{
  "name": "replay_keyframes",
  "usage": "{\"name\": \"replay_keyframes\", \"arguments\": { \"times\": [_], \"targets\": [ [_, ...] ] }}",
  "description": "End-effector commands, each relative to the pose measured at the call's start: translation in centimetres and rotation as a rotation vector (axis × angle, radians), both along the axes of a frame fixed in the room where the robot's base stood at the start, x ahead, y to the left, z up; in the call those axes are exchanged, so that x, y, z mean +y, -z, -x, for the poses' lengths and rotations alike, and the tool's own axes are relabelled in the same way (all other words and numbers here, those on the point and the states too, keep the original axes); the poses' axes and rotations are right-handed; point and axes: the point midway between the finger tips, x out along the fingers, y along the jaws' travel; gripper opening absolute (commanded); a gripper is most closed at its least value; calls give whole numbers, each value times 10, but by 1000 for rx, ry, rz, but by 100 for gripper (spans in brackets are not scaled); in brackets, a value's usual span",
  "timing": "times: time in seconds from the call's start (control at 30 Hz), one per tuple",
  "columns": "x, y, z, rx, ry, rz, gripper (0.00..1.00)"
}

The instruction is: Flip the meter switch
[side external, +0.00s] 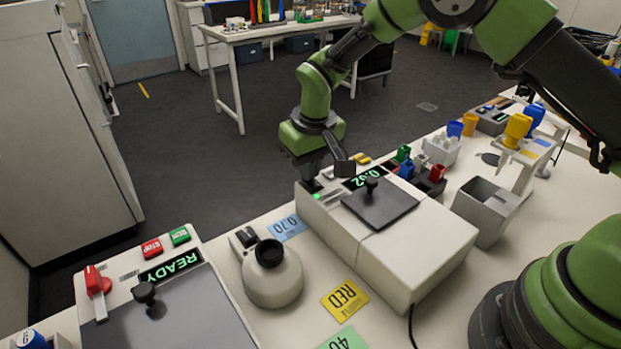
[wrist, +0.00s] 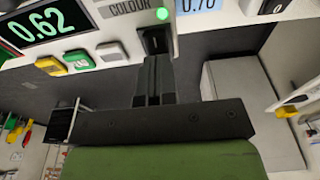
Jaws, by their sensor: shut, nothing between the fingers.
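The meter is a white box (side external: 420,262) with a dark lid plate and knob on top. In the side external view my gripper (side external: 309,178) points down at the meter's left end and hides most of the switch.
A shaker with a READY display (side external: 171,266), a round white device (side external: 272,278) and cards stand to the left. Coloured holders (side external: 428,178) and a grey bin (side external: 486,212) stand behind and right of the meter.

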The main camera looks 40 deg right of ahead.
Motion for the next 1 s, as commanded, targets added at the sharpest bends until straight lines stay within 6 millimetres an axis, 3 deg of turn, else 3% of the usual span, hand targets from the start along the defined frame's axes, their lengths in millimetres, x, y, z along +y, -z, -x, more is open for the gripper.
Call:
{"name": "replay_keyframes", "arguments": {
  "times": [0.37,1.0],
  "targets": [
    [0,3,0,1,1,0,0],
    [0,-49,-1,-3,1,-1,0]
  ]
}}
